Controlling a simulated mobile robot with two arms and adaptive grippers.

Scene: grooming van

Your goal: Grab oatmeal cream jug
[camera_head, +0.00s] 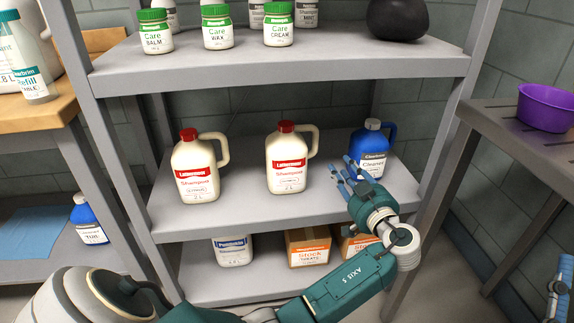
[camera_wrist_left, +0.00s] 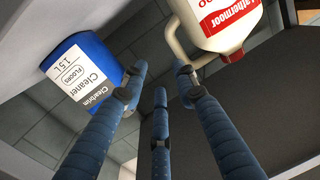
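Two cream jugs with red caps and red Shampoo labels stand on the middle shelf: a left jug (camera_head: 196,168) and a right jug (camera_head: 287,160). Their small variant text is too small to read, so I cannot tell which is oatmeal. My left gripper (camera_head: 347,171) has its blue fingers spread and empty, between the right jug and a blue Cleaner jug (camera_head: 371,150). In the left wrist view the fingers (camera_wrist_left: 159,85) are apart, with a cream jug (camera_wrist_left: 222,22) at upper right and the blue jug (camera_wrist_left: 82,72) at left. My right gripper (camera_head: 562,275) shows only partly at the right edge.
The grey shelf rack (camera_head: 270,222) has green-lidded Care jars (camera_head: 217,28) and a dark round object (camera_head: 397,20) above. Boxes (camera_head: 307,246) and a white jug (camera_head: 233,250) stand below. A purple bowl (camera_head: 547,106) sits on the right table. Shelf space between the cream jugs is free.

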